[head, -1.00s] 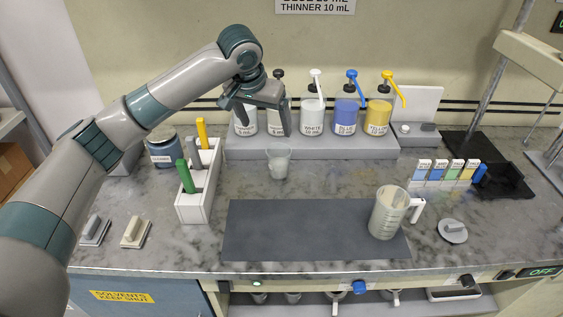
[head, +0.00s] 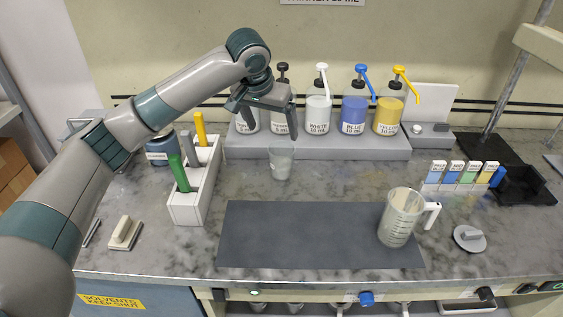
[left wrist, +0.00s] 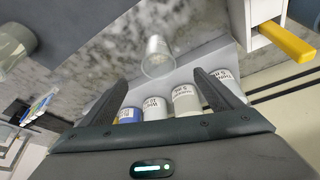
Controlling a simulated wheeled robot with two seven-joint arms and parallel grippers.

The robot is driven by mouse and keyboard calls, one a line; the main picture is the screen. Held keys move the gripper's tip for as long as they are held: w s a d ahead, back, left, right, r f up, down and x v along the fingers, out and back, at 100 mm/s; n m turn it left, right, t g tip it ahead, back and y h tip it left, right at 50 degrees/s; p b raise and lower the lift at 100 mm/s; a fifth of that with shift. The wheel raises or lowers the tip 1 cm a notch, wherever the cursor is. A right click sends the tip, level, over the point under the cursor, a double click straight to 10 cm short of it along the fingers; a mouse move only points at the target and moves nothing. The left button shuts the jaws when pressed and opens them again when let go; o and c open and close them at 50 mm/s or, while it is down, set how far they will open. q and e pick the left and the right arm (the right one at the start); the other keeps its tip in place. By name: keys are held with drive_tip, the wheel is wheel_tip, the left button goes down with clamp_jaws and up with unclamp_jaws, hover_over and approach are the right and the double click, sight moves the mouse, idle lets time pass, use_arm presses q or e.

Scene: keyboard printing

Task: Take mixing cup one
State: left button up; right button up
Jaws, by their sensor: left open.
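A small clear cup (head: 281,164) stands upright on the marble counter in front of the bottle ledge. It also shows in the left wrist view (left wrist: 157,58), beyond and between my fingertips. My left gripper (head: 266,118) is open and empty, above and behind the cup in the head view, in front of the bottles. In the left wrist view its two fingers (left wrist: 160,82) are spread wide and apart from the cup. A larger clear jug with a white handle (head: 400,218) stands on the right part of the dark mat. No number is readable on either vessel. My right gripper is not in view.
Several pump bottles (head: 354,112) stand on a grey ledge (head: 330,147) behind the cup. A white rack (head: 186,208) with coloured handles stands left of it. The dark mat (head: 300,235) is mostly clear.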

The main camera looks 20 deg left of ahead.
use_arm(q)
drive_tip(key=p, duration=0.2)
approach(280, 151)
drive_tip(key=s+d, duration=0.1)
drive_tip(key=s, duration=0.1)
drive_tip(key=p+x, duration=0.1)
drive_tip(key=x, duration=0.3)
drive_tip(key=shift+d+f, duration=0.15)
drive_tip(key=shift+f, duration=0.25)
drive_tip(key=shift+w+f, duration=0.2)
drive_tip(key=shift+f, duration=0.45)
drive_tip(key=shift+w+d+f+p, duration=0.1)
drive_tip(key=shift+w+f+p, duration=0.05)
drive_tip(key=shift+p, duration=0.25)
drive_tip(key=p+x, duration=0.1)
drive_tip(key=x, duration=0.3)
drive_tip(key=shift+d+p, duration=0.15)
drive_tip(key=shift+p, duration=0.2)
drive_tip(key=shift+w+f, duration=0.2)
drive_tip(key=shift+f, duration=0.05)
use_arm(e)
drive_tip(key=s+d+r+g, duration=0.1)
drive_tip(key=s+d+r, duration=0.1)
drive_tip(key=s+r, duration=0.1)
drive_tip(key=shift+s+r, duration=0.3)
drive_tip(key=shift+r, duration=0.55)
